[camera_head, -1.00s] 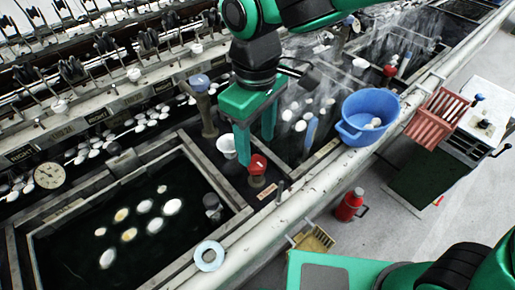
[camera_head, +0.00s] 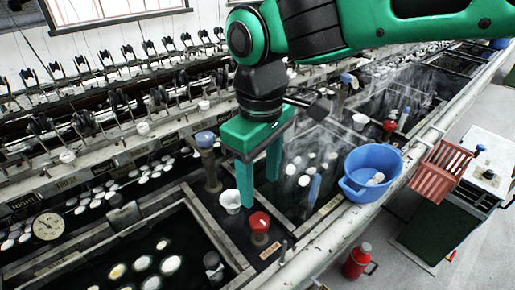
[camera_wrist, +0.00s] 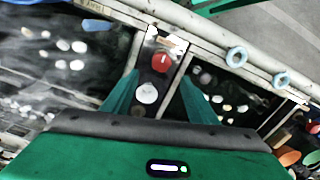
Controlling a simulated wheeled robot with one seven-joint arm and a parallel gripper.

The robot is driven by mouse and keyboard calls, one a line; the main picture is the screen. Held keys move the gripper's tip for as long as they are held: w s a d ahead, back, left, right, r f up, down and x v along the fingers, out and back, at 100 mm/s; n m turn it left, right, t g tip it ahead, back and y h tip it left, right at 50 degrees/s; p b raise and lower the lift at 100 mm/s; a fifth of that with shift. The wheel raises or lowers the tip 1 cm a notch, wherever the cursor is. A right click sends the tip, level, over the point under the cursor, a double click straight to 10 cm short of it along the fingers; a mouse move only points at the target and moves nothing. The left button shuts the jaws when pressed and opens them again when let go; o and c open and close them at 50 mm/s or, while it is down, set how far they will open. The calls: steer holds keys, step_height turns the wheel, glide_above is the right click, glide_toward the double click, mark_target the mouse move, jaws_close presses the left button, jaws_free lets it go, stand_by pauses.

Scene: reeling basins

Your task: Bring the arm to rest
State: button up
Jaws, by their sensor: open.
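My gripper (camera_head: 259,180) is green, with its two fingers spread apart and pointing down. It is open and empty, above the divider between two basins. A white cup (camera_head: 231,201) and a red-capped knob (camera_head: 259,222) are near the fingertips. In the wrist view, the red knob (camera_wrist: 161,62) and white cup (camera_wrist: 147,93) show between my fingers (camera_wrist: 150,98), with nothing held. My arm comes in from the upper right of the head view.
A blue basin (camera_head: 358,190) holding pale cocoons stands on the bench's front edge. A red crate (camera_head: 443,178) sits by a side cabinet. A red flask (camera_head: 357,261) stands below. A dark basin (camera_head: 130,245) with white cocoons lies left. Steam rises behind the gripper.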

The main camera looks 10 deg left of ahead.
steer(key=w+d+f+m, duration=0.1)
steer(key=w+d+m, duration=0.3)
steer(key=d, duration=0.9)
steer(key=w+d+m, duration=0.3)
steer(key=d+m, duration=0.1)
steer(key=d, duration=0.8)
steer(key=s+d+f+m, duration=0.3)
steer(key=s+d+m, duration=0.2)
steer(key=d, duration=0.6)
steer(key=s+d+f+m, duration=0.2)
steer(key=s+d+m, duration=0.4)
steer(key=s+d, duration=0.3)
steer(key=shift+d+f, duration=0.4)
steer(key=shift+d, duration=0.75)
steer(key=shift+w+f, duration=0.25)
steer(key=shift+w, duration=0.3)
